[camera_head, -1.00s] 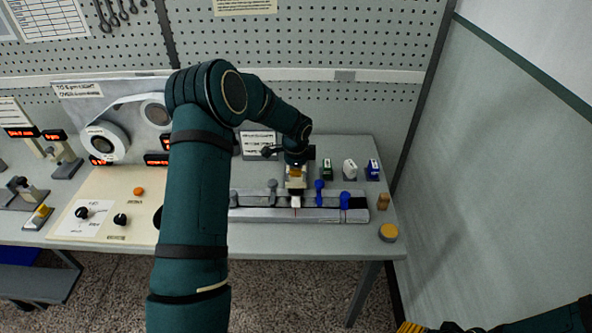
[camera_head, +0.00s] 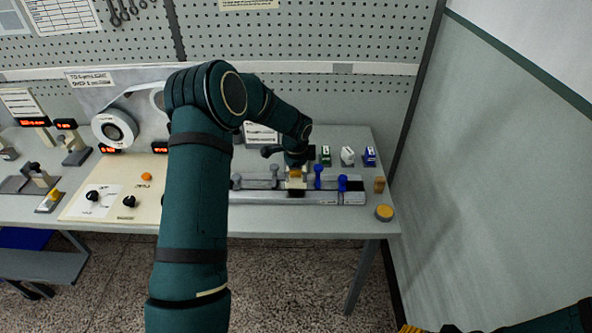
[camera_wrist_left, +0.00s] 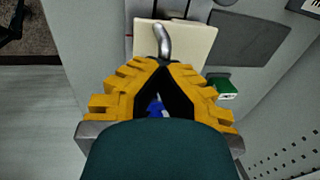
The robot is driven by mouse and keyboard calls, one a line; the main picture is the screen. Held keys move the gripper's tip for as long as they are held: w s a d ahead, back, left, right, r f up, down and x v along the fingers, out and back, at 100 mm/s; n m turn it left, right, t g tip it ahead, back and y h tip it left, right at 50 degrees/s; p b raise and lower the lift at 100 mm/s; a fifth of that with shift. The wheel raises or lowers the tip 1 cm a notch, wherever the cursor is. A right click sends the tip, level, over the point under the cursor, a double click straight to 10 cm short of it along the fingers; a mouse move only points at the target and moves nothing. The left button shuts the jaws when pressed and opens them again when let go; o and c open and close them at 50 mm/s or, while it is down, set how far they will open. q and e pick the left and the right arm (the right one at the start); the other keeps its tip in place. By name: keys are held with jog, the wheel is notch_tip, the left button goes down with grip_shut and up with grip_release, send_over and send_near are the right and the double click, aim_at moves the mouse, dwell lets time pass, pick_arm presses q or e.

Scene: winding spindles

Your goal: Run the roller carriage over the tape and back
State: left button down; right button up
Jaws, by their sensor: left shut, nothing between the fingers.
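My left gripper (camera_head: 296,172) is shut and empty above the grey rail fixture (camera_head: 262,197). A small dark piece (camera_head: 296,193) shows just in front of it on the rail; I cannot tell whether this is the roller carriage. In the left wrist view the yellow fingers (camera_wrist_left: 163,62) meet beside a curved silver handle (camera_wrist_left: 163,42) on a cream block (camera_wrist_left: 190,42). I cannot tell whether they touch the handle. The tape under the roller cannot be made out. My right gripper (camera_head: 411,328) shows only as a yellow bit at the bottom edge.
Blue knobs (camera_head: 318,172) stand on the rail right of my left gripper. A green box (camera_head: 326,155), a white one (camera_head: 347,156) and a blue one (camera_head: 369,157) stand behind. A yellow button (camera_head: 384,213) sits at the right front corner. A white reel (camera_head: 115,127) is at left.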

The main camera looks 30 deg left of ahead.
pick_arm(q)
jog(key=c, duration=1)
grip_release()
jog(key=shift+s+d+f, duration=0.1)
jog(key=shift+s+f, duration=0.25)
jog(key=shift+f, duration=0.05)
jog(key=shift+w+r, duration=0.1)
jog(key=shift+w, duration=0.05)
jog(key=shift+r, duration=0.65)
jog(key=v, duration=1)
jog(key=shift+r, duration=0.35)
